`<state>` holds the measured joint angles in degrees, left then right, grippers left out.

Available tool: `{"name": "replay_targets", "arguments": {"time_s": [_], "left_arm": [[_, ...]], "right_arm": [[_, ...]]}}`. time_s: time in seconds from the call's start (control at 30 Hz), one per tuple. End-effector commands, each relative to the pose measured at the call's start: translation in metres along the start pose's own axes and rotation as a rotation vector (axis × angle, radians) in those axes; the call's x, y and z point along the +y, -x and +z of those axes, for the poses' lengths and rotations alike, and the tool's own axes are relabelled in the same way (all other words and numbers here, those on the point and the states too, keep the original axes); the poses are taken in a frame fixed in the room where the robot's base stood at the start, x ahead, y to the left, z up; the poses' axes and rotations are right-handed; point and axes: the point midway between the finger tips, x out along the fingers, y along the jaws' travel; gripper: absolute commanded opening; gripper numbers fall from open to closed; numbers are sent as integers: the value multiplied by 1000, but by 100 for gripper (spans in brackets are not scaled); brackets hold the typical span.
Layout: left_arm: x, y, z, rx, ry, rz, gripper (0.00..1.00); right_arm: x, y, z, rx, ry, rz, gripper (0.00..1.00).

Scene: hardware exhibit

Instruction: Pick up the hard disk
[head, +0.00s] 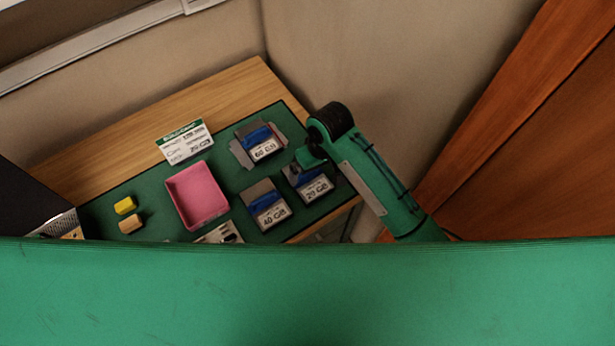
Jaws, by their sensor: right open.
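Several hard disks with blue parts and white labels lie on a green mat (232,173). The disk labelled 60 GB (264,148) is at the back, the one labelled 40 GB (270,212) at the front, and the one labelled 20 GB (317,188) at the right. My right gripper (301,172) is over the far edge of the 20 GB disk and hides part of it. It is open; I cannot tell whether it touches the disk. My left gripper is not in view.
A pink tray (222,206) sits left of the disks. A printed card (185,142) stands behind it. A yellow block (125,205) and a tan block (131,223) lie at the left. A wall borders the wooden table (150,125). A green surface hides the front.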

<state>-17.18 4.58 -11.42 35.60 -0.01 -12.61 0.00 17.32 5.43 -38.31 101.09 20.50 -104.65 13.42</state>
Motion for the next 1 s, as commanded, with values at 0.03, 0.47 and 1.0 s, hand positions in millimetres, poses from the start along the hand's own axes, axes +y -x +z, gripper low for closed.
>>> {"name": "replay_targets", "arguments": {"time_s": [0.03,0.47,1.0], "left_arm": [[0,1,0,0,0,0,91],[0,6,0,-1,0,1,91],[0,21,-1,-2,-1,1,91]], "right_arm": [[0,9,-11,-13,19,19,100],[1,26,-36,-98,67,98,100],[8,-51,-30,-94,67,96,100]]}}
